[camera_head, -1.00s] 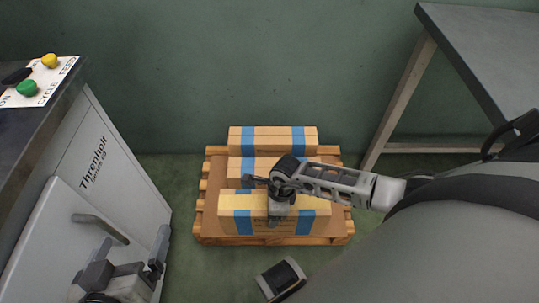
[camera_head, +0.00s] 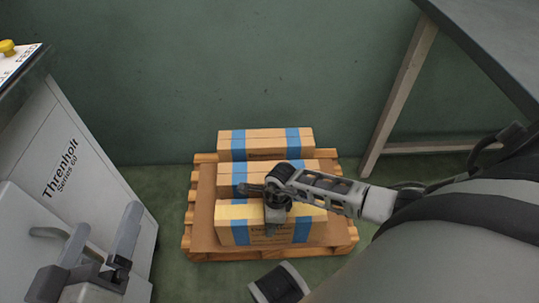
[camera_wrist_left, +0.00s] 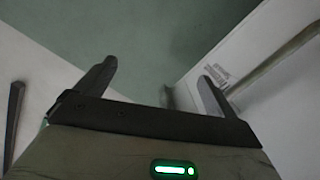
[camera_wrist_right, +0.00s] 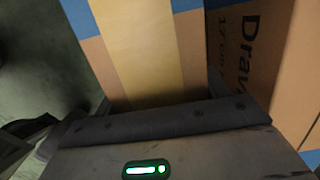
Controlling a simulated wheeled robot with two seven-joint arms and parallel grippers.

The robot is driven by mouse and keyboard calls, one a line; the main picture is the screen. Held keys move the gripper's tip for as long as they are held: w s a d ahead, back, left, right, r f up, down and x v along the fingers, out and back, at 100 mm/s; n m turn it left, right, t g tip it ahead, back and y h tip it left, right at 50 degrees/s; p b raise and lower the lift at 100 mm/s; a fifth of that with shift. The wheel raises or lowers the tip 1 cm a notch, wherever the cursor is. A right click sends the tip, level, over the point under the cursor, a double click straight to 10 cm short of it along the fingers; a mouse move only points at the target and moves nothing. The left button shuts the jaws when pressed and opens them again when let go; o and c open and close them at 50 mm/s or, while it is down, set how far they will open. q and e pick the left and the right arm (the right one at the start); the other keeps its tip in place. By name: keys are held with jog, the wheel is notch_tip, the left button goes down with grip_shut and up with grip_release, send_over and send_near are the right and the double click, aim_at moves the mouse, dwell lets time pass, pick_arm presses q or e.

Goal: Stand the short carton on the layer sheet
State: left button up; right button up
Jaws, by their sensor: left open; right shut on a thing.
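My right gripper (camera_head: 274,224) is shut on the front carton (camera_head: 312,230), a tan box with blue bands, at its middle. In the right wrist view the jaws close against the box, which has a yellow strip (camera_wrist_right: 143,45) between blue and tan areas. The carton is at the near side of the brown layer sheet (camera_head: 205,205) on a wooden pallet. I cannot tell whether it touches the sheet. Two similar cartons, a middle one (camera_head: 238,182) and a back one (camera_head: 266,142), stand behind it. My left gripper (camera_head: 108,217) is open and empty, low on the left.
A white cabinet (camera_head: 55,165) labelled Threnholt stands at the left, near my left gripper, with a sign and yellow button (camera_head: 7,47) on top. A grey table (camera_head: 495,45) is at the right. The wooden pallet (camera_head: 225,256) is against a green wall.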

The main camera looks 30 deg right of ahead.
jog(key=shift+w+f, duration=0.1)
jog(key=o, duration=1.4)
pick_arm(q)
jog(key=shift+r, duration=0.15)
jog(key=f+m+y+p, duration=0.1)
jog(key=p, duration=0.1)
jog(key=a+f+m+g+y+p, duration=0.1)
jog(key=p, duration=0.2)
jog(key=shift+s+a+p, duration=0.2)
jog(key=shift+a+p, duration=0.05)
jog(key=shift+p, duration=0.1)
pick_arm(e)
jog(key=r, duration=0.4)
jog(key=d+r, duration=0.1)
jog(key=r, duration=0.3)
jog(key=s+r, duration=0.1)
jog(key=r, duration=0.3)
jog(key=shift+d+r, duration=0.1)
jog(key=shift+d, duration=0.2)
jog(key=shift+s, duration=0.1)
